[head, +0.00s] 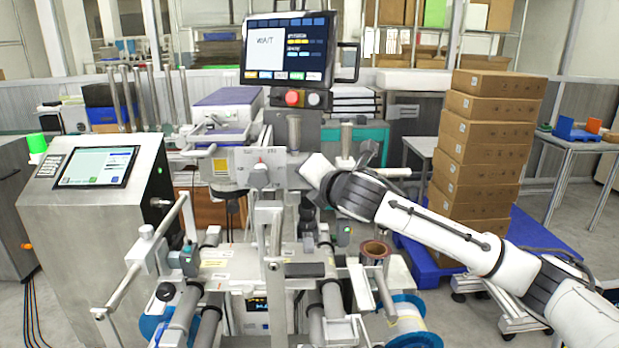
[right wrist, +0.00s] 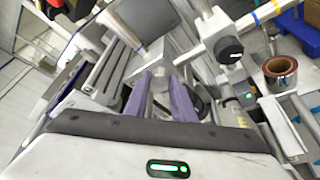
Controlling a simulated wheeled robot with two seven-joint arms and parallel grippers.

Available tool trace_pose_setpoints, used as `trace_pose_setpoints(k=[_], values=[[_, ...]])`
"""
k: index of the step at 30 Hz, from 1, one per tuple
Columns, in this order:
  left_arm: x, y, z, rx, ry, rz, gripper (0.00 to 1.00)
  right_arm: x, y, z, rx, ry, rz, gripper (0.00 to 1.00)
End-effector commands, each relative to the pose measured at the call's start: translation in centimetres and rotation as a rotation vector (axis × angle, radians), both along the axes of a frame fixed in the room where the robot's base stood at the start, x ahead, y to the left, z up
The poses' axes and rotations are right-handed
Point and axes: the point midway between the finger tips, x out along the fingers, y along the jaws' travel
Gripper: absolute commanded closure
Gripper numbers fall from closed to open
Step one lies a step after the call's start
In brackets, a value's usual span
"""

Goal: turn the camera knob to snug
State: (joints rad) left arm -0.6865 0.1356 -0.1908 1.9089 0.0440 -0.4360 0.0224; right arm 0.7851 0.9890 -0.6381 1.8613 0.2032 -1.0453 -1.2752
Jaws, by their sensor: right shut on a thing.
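My right gripper (right wrist: 160,80) shows in the right wrist view with its two purple fingers closed on a small grey rounded piece, which looks like the camera knob (right wrist: 160,74). The fingers hide its sides, and I cannot tell how far it is turned. In the head view my right arm comes in from the right and its white gripper (head: 312,172) is at the right end of the grey machine housing (head: 232,166). The fingertips and the knob are not clear there. My left gripper is in neither view.
A console (head: 97,167) is at left. Rollers, rods and a brown reel core (head: 375,249) lie below. A stack of boxes (head: 487,150) stands behind my right arm.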

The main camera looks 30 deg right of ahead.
Motion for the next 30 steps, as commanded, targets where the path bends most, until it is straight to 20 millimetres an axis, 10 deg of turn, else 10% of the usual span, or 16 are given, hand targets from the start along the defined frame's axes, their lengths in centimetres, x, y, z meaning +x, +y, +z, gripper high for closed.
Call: trace_pose_setpoints(k=[8,9,12,30], values=[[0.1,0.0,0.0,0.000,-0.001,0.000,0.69,0.0,0.0,-0.2,0.001,0.003,0.001,0.99],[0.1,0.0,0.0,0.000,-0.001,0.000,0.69,0.0,0.0,-0.2,0.001,0.003,0.001,0.72],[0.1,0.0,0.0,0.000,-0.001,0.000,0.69,0.0,0.0,-0.1,0.002,0.002,0.000,0.58],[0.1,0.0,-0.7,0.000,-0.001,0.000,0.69,-4.0,1.0,0.9,-0.003,-0.001,0.002,0.58]])
